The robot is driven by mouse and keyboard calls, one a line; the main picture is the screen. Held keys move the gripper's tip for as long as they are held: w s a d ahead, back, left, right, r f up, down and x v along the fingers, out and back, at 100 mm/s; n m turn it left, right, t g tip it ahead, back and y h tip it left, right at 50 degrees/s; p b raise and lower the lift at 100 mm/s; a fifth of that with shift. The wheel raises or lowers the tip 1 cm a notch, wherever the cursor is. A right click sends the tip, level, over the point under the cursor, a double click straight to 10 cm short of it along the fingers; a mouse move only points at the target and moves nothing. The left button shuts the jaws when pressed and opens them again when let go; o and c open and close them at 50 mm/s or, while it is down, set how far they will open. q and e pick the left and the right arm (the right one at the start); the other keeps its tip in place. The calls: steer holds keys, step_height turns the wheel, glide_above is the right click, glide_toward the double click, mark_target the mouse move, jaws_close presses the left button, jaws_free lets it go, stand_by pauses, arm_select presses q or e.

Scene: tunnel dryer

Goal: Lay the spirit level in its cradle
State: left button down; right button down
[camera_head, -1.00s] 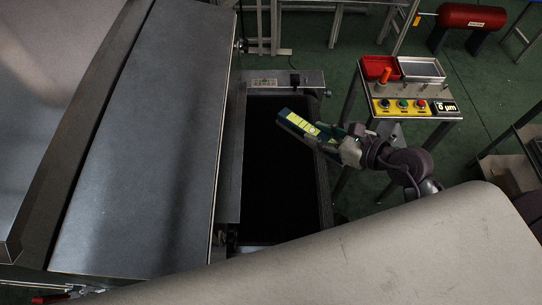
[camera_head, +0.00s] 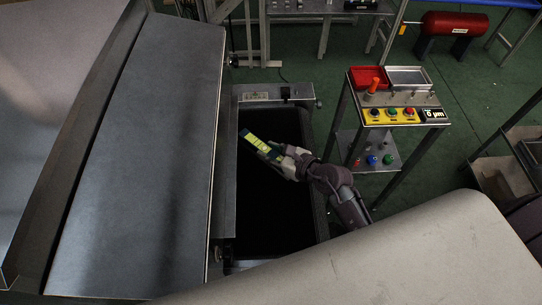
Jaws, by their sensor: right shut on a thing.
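The spirit level (camera_head: 255,141) is a short dark teal bar with a yellow-green face, held tilted above the black belt. My right gripper (camera_head: 279,155) is shut on its lower right end. The belt (camera_head: 268,210) is a black surface in a metal frame, just right of the large grey panel. I cannot make out a cradle for certain. My left gripper is out of view.
A large grey sloping panel (camera_head: 140,150) stands left of the belt. A control stand (camera_head: 437,113) with buttons, a red tray (camera_head: 366,77) and a grey tray (camera_head: 408,77) is at right. A red cylinder (camera_head: 455,23) stands at the back right.

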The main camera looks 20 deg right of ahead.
steer(key=shift+f, duration=1.2)
steer(key=shift+f+b, duration=0.15)
steer(key=shift+b, duration=0.15)
steer(key=c, duration=0.8)
jaws_free()
